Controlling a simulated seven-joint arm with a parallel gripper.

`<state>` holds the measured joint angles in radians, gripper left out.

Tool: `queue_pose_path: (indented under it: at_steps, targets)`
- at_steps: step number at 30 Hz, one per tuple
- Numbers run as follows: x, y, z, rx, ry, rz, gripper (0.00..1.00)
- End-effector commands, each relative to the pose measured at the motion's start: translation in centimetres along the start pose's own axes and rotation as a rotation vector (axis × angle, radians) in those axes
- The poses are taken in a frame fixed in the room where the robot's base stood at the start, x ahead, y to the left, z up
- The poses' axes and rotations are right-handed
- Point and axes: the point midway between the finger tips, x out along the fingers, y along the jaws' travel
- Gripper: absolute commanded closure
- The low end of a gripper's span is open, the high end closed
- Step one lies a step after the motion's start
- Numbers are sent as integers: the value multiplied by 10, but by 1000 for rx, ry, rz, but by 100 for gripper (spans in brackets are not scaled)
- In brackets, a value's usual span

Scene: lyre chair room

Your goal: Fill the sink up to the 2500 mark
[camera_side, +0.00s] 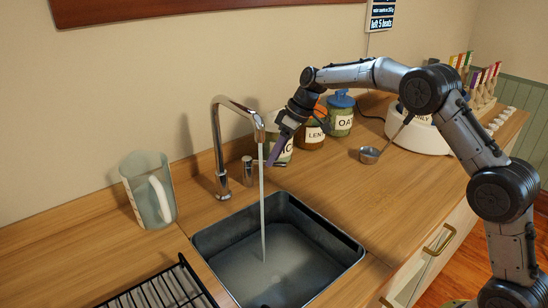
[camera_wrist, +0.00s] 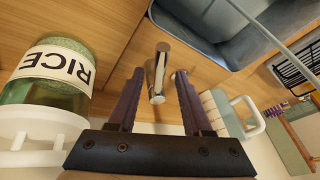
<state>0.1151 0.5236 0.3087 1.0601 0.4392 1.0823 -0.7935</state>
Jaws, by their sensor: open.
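The dark sink (camera_side: 210,245) is set in the wooden counter. A thin water stream (camera_side: 263,215) falls into it from the curved chrome faucet (camera_side: 216,130). Greyish water seems to cover the sink floor; its level and any 2500 mark cannot be read. A short metal tap control (camera_side: 248,171) stands right of the faucet base. My gripper (camera_side: 272,160) is open above and right of it, fingers pointing down. In the wrist view, a metal piece (camera_wrist: 158,72), apparently the tap control, shows between my two purple fingers (camera_wrist: 155,95), with gaps on both sides. The sink also shows there (camera_wrist: 205,25).
A jug (camera_side: 137,197) with a white handle stands left of the faucet. The rice jar (camera_wrist: 50,80) is close beside my gripper; lentil (camera_side: 313,135) and oat (camera_side: 340,118) jars stand behind. A black rack (camera_side: 165,290) lies front left.

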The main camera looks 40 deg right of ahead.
Motion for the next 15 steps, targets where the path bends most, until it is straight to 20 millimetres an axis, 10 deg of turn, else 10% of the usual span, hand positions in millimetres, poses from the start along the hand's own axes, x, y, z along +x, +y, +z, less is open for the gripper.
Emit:
queue_pose_path:
  at_steps: [15]
  targets:
    - [-104, 1, 0, 0, 4, 4, 50]
